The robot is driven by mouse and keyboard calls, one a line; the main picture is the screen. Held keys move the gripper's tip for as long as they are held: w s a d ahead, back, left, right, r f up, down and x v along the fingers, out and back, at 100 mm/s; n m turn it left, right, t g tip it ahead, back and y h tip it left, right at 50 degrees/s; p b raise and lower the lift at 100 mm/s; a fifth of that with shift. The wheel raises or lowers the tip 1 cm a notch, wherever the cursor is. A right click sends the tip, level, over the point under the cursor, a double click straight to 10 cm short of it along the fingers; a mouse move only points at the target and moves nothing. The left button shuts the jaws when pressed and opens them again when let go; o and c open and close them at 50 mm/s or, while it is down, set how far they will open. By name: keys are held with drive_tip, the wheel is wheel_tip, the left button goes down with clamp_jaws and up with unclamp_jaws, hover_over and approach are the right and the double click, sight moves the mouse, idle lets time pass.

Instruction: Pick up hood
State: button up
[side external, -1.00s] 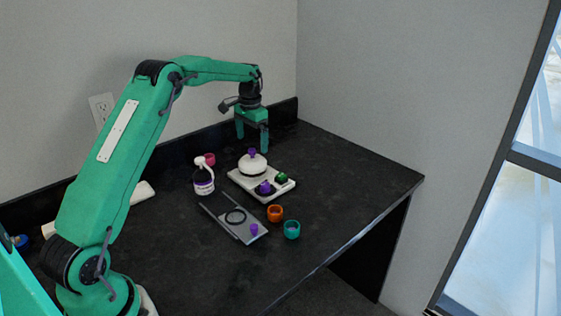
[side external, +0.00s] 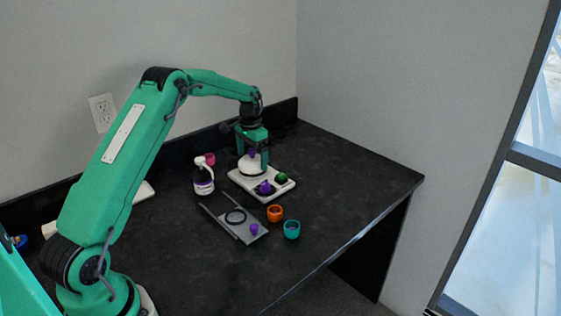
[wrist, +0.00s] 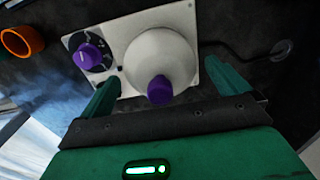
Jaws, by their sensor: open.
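The hood, a white dome with a purple knob, sits on a white base plate (side external: 246,187). In the side view the hood (side external: 251,168) is partly covered by my gripper (side external: 253,159), which is down over it with fingers at its two sides. In the wrist view the hood (wrist: 162,62) lies between the green fingers of my gripper (wrist: 161,78), its purple knob pointing toward the palm. The gripper is open; whether a finger touches the dome cannot be told.
A grey tray (side external: 221,217) with a black ring, an orange cup (side external: 275,213), a teal cup (side external: 292,229) and a bottle (side external: 203,178) stand nearby. The table's right side is clear.

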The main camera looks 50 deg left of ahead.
idle(0.4)
drive_tip(key=c, duration=0.9)
drive_tip(key=shift+r, duration=0.1)
drive_tip(key=shift+r, duration=0.4)
wheel_tip(320, 180, up, 3)
drive_tip(key=s+d+r, duration=0.1)
drive_tip(key=d+r, duration=0.6)
drive_tip(key=d, duration=0.4)
drive_tip(key=shift+s+d, duration=0.25)
drive_tip(key=shift+d, duration=0.05)
